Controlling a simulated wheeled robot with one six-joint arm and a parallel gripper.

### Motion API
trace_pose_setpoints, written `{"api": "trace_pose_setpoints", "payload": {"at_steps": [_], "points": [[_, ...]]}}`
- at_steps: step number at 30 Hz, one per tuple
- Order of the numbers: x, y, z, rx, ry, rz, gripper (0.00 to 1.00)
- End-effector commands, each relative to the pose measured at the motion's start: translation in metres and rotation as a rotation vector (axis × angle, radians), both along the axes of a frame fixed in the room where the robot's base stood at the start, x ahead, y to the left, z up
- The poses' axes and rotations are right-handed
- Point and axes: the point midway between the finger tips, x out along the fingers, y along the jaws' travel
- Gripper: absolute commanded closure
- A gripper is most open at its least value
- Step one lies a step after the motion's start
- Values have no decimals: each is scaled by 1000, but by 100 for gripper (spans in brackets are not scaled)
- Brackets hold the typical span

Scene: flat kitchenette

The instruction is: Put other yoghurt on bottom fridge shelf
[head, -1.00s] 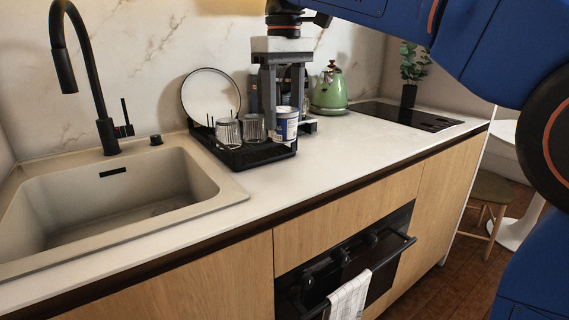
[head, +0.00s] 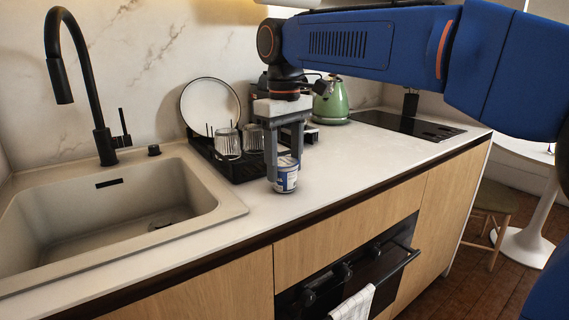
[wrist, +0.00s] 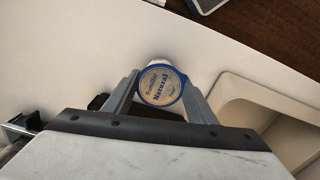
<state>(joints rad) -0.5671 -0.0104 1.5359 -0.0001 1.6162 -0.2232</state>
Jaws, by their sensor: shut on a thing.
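The yoghurt (head: 287,177) is a small white and blue tub. My gripper (head: 284,170) points down and is shut on it, over the worktop in front of the dish rack. I cannot tell whether the tub's base touches the worktop. In the wrist view the round lid of the yoghurt (wrist: 160,86), with "Natural" printed on it, sits between the two fingers (wrist: 162,98). No fridge or fridge shelf is visible in these views.
A black dish rack (head: 222,162) holds glasses and a white plate (head: 210,104). A green kettle (head: 331,103) and black hob (head: 408,124) are to the right. The sink (head: 110,205) is left. The worktop (head: 350,160) right of the tub is clear.

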Motion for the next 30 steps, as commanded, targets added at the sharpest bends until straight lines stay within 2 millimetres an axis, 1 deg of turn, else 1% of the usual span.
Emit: {"api": "trace_pose_setpoints", "payload": {"at_steps": [12,13,14,15,25,28,30], "points": [[0,0,-4,1,-1,0,74],[0,0,-4,1,-1,0,41],[0,0,-4,1,-1,0,34],[0,0,-4,1,-1,0,30],[0,0,-2,1,-1,0,30],[1,0,6,1,-1,0,30],[1,1,15,1,-2,0,30]]}}
